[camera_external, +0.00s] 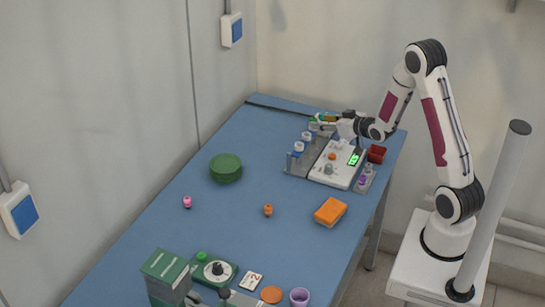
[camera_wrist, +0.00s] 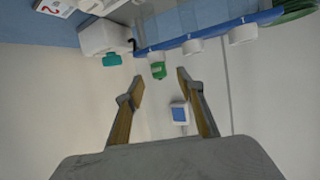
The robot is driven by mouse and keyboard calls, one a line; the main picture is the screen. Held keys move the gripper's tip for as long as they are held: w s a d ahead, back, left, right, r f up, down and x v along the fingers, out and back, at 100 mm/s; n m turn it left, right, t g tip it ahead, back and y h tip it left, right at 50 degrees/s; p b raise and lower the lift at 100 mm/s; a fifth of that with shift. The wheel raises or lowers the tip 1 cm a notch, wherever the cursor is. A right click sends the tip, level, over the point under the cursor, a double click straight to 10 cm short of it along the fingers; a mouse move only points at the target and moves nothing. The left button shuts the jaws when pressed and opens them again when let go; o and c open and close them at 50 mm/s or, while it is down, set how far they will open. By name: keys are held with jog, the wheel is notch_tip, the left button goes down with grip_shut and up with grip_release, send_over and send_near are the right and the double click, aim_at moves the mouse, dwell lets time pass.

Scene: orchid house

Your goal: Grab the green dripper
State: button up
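A small green piece, which looks like the green dripper (camera_wrist: 158,71), shows in the wrist view just beyond my fingertips, below a white part. My gripper (camera_wrist: 160,73) is open, with one finger on each side of the line to it and a clear gap between them. Nothing is visibly held. In the external view my gripper (camera_external: 322,119) is at the far end of the blue table, close to the back of a grey rack (camera_external: 297,166). Green shows around the fingertips there, but it is too small to tell contact.
Several white cylinders stand near the green piece, one at its right (camera_wrist: 192,46). A white device (camera_external: 336,165) with a green display stands beside the rack. Mid-table is mostly clear.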

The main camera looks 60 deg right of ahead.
aim_at(316, 119)
jog(key=shift+r+x, duration=0.15)
jog(key=shift+x, duration=0.65)
jog(key=shift+r+x, duration=0.1)
jog(key=shift+x, duration=1.8)
jog(key=shift+d, duration=0.1)
jog(key=c, duration=0.9)
